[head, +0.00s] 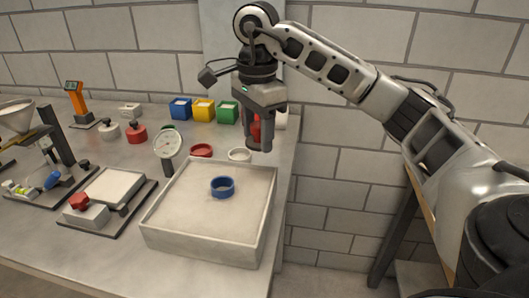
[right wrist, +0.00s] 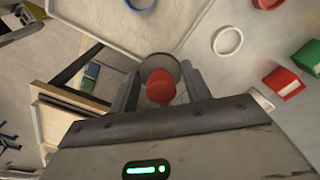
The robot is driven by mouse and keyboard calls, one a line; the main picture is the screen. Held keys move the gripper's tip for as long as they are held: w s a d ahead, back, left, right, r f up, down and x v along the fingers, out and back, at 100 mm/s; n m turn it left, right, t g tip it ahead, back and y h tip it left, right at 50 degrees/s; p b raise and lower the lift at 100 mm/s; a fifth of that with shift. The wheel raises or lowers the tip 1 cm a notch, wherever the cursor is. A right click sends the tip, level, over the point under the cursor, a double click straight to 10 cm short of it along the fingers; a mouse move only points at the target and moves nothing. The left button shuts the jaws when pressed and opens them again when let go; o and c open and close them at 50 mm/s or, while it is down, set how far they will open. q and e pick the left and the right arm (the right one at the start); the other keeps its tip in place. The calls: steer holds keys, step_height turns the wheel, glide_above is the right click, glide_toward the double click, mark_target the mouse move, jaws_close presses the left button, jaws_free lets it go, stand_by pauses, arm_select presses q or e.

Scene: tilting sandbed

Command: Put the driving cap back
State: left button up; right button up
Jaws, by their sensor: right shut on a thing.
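My right gripper (head: 262,142) points down above the bench, near the back right corner of the sand tray (head: 200,239). It is shut on a red knob (head: 256,131), partly hidden by the fingers. In the right wrist view the red knob (right wrist: 160,87) sits between the fingers, with a grey round disc (right wrist: 165,66) just beyond it; this looks like the driving cap. A blue ring (head: 223,194) lies on the sand in the tray. A red ring (head: 201,150) and a white ring (head: 239,155) lie on the bench behind the tray. My left gripper is not in view.
Blue (head: 180,111), yellow (head: 203,113) and green (head: 228,114) boxes stand at the back. A dial gauge (head: 168,146) stands at the tray's back left corner. Left are weights (head: 135,134), a levelled plate (head: 115,186) and a funnel (head: 17,119). The bench ends just right of the tray.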

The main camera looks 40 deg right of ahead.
steer(key=w+d+f, duration=0.3)
steer(key=d, duration=0.3)
glide_above(275, 164)
steer(key=f, duration=0.3)
steer(key=a+f, duration=0.1)
steer(key=f, duration=0.1)
steer(key=shift+s, duration=0.25)
steer(key=shift+w+d+f, duration=0.35)
steer(key=shift+d+f, duration=0.2)
steer(key=shift+f, duration=0.2)
steer(key=shift+f+p, duration=0.4)
steer(key=shift+f, duration=1.25)
steer(key=o, duration=1)
step_height(275, 164, up, 12)
steer(key=shift+r, duration=0.25)
steer(key=shift+s+f, duration=0.1)
